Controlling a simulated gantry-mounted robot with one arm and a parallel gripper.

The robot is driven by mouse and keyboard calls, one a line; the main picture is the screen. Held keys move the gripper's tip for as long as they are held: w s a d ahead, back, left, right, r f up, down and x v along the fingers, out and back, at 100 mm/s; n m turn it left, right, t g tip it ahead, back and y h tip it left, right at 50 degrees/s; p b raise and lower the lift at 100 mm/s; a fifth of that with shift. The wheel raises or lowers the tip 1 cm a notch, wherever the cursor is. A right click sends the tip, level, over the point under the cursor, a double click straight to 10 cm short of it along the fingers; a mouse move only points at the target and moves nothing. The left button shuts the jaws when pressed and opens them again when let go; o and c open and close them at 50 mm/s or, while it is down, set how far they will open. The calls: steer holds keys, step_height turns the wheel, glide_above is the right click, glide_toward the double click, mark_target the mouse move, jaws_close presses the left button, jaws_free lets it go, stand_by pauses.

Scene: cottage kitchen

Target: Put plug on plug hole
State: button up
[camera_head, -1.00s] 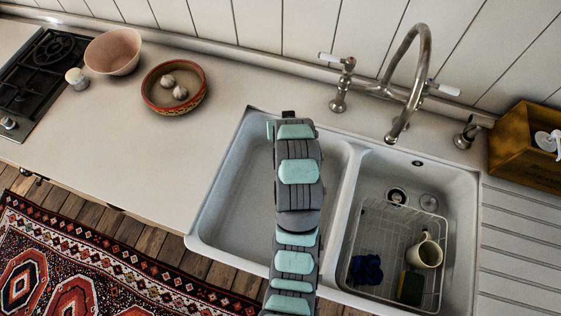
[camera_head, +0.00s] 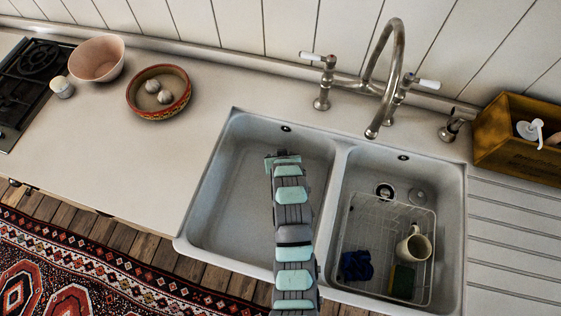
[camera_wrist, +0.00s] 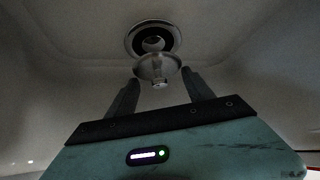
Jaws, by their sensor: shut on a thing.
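The metal plug (camera_wrist: 157,67) is a shiny round disc with a small knob. It is held between the dark fingers of my gripper (camera_wrist: 160,82) in the wrist view. The plug hole (camera_wrist: 152,37), a metal ring with a dark centre, lies just beyond the plug, which overlaps its near edge in the picture. Whether plug and hole touch cannot be told. In the head view, my arm reaches into the left basin (camera_head: 225,195); the plug, fingers and that basin's hole are hidden behind it.
The right basin (camera_head: 450,225) holds a wire rack with a cream mug (camera_head: 407,247), a blue cloth (camera_head: 356,266) and a sponge (camera_head: 403,282). It has its own drain (camera_head: 385,191), with a round metal disc (camera_head: 418,196) beside it. The tap (camera_head: 396,75) arches over the back.

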steer(key=shift+f, duration=2.05)
steer(key=shift+f, duration=0.15)
steer(key=o, duration=1.4)
steer(key=shift+c, duration=0.2)
steer(key=shift+s+r, duration=0.25)
steer(key=shift+r, duration=0.3)
steer(key=a+v, duration=0.1)
steer(key=v, duration=1)
steer(key=shift+d, duration=0.5)
